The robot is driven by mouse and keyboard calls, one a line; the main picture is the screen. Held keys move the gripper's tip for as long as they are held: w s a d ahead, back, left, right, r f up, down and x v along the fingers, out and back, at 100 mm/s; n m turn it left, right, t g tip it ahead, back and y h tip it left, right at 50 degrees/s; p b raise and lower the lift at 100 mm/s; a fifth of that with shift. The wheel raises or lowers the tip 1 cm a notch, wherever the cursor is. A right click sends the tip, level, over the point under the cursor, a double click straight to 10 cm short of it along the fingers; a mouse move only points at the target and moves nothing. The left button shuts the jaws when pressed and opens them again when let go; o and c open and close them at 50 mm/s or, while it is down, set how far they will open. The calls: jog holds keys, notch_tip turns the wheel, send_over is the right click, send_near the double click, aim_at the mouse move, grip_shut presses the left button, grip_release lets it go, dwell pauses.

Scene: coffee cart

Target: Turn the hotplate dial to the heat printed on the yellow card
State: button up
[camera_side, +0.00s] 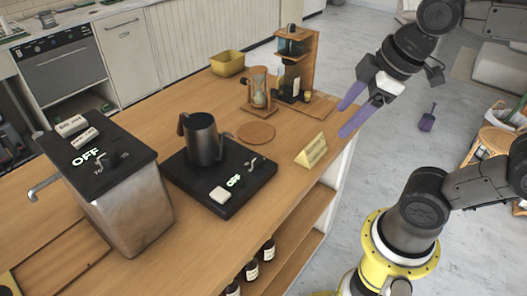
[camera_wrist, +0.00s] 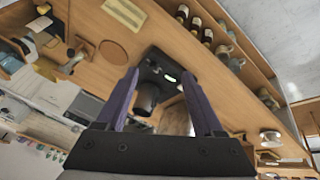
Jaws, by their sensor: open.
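The black hotplate (camera_side: 213,205) lies on the wooden cart top with a dark metal pitcher (camera_side: 203,140) standing on it. A green OFF readout (camera_side: 233,181) glows on its front part, and a small dial (camera_side: 252,163) sits beside it; its exact pointing is too small to tell. The hotplate shows in the wrist view (camera_wrist: 165,66) beyond my fingers. The yellow card (camera_side: 311,151) stands folded near the cart's right edge; its print is too small to read. My gripper (camera_side: 350,113) is open and empty, in the air right of the cart, above the card's level.
A metal box with a black top and its own OFF readout (camera_side: 89,156) stands left of the hotplate. Bottles (camera_side: 252,270) fill a lower shelf.

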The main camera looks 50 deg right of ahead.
jog(key=w+r+n+g, duration=0.1)
jog(key=w+r+n, duration=0.1)
jog(key=w+n, duration=0.25)
jog(key=n+g, duration=0.4)
jog(key=n, duration=0.1)
send_over(257, 158)
notch_tip(257, 158, down, 7)
notch_tip(257, 158, down, 13)
grip_shut()
